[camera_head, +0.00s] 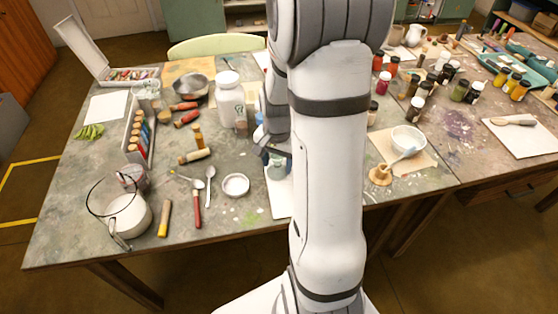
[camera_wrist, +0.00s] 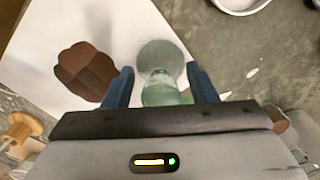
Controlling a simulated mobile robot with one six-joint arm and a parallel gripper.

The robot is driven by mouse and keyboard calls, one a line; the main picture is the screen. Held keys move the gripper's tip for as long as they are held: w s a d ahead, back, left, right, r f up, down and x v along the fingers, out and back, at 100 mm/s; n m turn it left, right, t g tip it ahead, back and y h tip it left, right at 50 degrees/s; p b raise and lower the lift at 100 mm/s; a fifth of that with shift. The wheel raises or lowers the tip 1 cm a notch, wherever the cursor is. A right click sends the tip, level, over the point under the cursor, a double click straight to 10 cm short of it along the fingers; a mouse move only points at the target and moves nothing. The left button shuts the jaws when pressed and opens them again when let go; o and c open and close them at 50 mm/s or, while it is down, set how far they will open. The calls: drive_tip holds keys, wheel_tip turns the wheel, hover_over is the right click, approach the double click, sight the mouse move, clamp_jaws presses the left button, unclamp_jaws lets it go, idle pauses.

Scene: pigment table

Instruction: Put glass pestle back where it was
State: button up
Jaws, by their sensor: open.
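The glass pestle (camera_wrist: 161,57) is pale green and see-through, with a wide round end and a narrower knob. In the wrist view it stands between the two fingers of my gripper (camera_wrist: 160,73), at the edge of a white sheet (camera_wrist: 95,25). The fingers are open, one on each side, with a visible gap to the glass. In the head view the pestle (camera_head: 276,169) shows as a small greenish shape under my gripper (camera_head: 272,152), above the white sheet (camera_head: 279,198). My arm hides much of that area.
A brown patch (camera_wrist: 86,70) lies on the sheet. A white bowl (camera_head: 408,138) and wooden piece (camera_head: 380,176) stand right. Some tabletop between sheet and dish is clear.

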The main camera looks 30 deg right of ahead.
wheel_tip(320, 180, up, 11)
drive_tip(key=shift+f+p, duration=0.1)
drive_tip(key=shift+p, duration=0.6)
drive_tip(key=shift+s+a+r, duration=0.1)
drive_tip(key=shift+r, duration=0.65)
drive_tip(key=s+a+r+n+t, duration=0.2)
drive_tip(key=s+a+r+n, duration=0.2)
drive_tip(key=s+a+n, duration=0.6)
drive_tip(key=shift+s+a+r, duration=0.2)
drive_tip(key=shift+s+a, duration=0.6)
drive_tip(key=shift+s, duration=0.15)
drive_tip(key=shift+r, duration=0.1)
drive_tip(key=shift+t, duration=0.3)
drive_tip(key=p+v, duration=0.2)
drive_tip(key=w+p+v, duration=0.1)
drive_tip(key=p+v, duration=0.1)
drive_tip(key=shift+s+r, duration=0.1)
